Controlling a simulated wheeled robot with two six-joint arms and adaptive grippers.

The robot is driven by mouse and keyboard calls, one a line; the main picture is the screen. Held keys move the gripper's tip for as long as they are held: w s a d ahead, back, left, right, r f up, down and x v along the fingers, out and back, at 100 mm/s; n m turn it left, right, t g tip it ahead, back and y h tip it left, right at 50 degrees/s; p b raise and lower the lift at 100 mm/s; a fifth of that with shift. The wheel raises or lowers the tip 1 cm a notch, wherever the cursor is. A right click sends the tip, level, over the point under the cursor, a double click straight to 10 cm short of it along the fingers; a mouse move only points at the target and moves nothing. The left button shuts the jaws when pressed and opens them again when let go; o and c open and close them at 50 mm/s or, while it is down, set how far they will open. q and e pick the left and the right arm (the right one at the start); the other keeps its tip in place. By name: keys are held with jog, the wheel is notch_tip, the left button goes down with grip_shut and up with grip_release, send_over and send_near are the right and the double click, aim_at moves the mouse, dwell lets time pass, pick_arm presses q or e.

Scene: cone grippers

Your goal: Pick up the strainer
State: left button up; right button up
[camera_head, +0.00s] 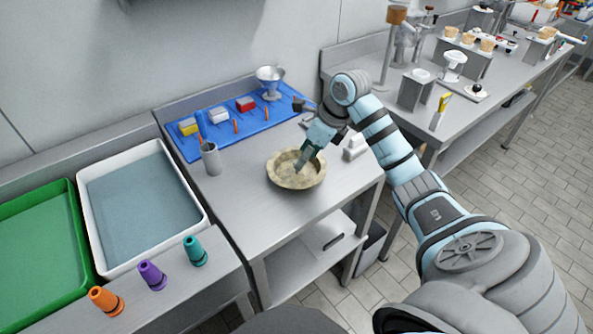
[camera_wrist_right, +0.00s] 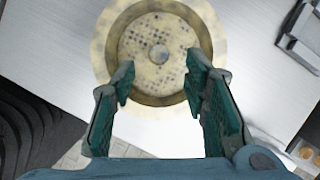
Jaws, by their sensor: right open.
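The strainer (camera_head: 291,181) is a round, pale tan bowl on the metal table in the head view. In the right wrist view the strainer (camera_wrist_right: 160,97) shows a wide rim, a flat bottom dotted with small holes and a round knob at its centre. My right gripper (camera_head: 304,162) reaches over the strainer from the right, pointing down. In the wrist view my right gripper (camera_wrist_right: 161,82) is open and empty, its two green-padded fingers apart over the near part of the bowl. Whether the fingertips touch the strainer I cannot tell. My left gripper is out of view.
A grey cylinder (camera_head: 211,160) stands left of the strainer. A white block (camera_head: 355,148) sits to the right. The table's front edge is clear.

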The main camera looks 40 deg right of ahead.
jog(key=x, duration=0.4)
jog(key=shift+w+a+f, duration=0.15)
jog(key=shift+w+a, duration=0.15)
jog(key=shift+w, duration=0.1)
grip_shut()
pick_arm(q)
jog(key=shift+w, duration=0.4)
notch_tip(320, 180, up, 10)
jog(key=p, duration=0.9)
jog(key=shift+p, duration=0.4)
pick_arm(e)
notch_tip(320, 180, up, 20)
